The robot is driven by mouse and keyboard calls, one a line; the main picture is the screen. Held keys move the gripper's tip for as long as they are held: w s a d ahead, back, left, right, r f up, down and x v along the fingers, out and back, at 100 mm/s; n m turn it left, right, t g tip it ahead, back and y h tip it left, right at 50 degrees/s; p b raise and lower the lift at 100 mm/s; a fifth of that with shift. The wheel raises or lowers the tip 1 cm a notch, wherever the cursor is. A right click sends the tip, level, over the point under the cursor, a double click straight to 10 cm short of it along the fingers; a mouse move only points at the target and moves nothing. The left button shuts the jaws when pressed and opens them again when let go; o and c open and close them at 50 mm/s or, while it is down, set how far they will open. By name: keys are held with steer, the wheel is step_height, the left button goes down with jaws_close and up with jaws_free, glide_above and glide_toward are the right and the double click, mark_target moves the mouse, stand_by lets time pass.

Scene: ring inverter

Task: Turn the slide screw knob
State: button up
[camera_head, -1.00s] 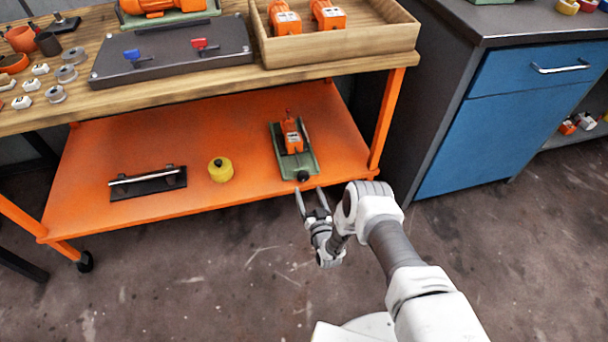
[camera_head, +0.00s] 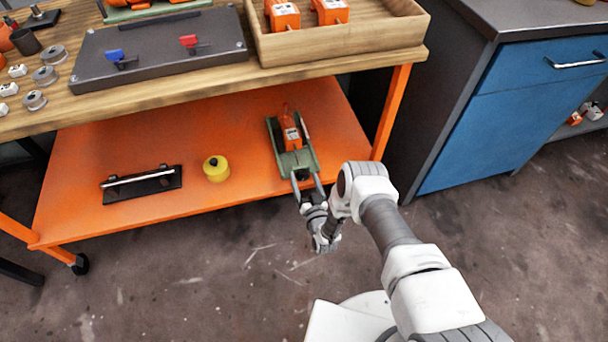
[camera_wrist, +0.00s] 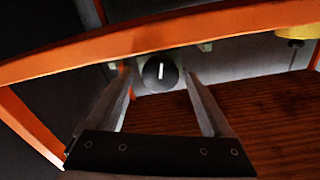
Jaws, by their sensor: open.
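The slide screw knob (camera_wrist: 160,73) is a round black knob with a white line across its face, seen face-on in the wrist view. It is at the front end of a green slide base (camera_head: 284,137) carrying an orange block (camera_head: 291,134). My gripper (camera_head: 306,177) is open at the front of the slide. In the wrist view its fingers (camera_wrist: 158,82) lie to the left and right of the knob, with visible gaps. I cannot tell how deep the knob sits between them. In the head view the fingers partly hide the knob.
The slide stands on an orange lower shelf (camera_head: 90,220), with a yellow round item (camera_head: 216,168) and a black fixture with a metal bar (camera_head: 141,184) to the left. The shelf's front edge is close to my gripper. A wooden top overhangs the shelf. A blue cabinet (camera_head: 500,135) stands right.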

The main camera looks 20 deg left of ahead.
stand_by(0.3)
jaws_close()
stand_by(0.3)
steer(key=n, duration=0.6)
steer(key=shift+a+n, duration=0.2)
steer(key=shift+n, duration=0.2)
steer(key=n, duration=0.3)
steer(key=shift+n, duration=1.8)
steer(key=shift+n, duration=0.3)
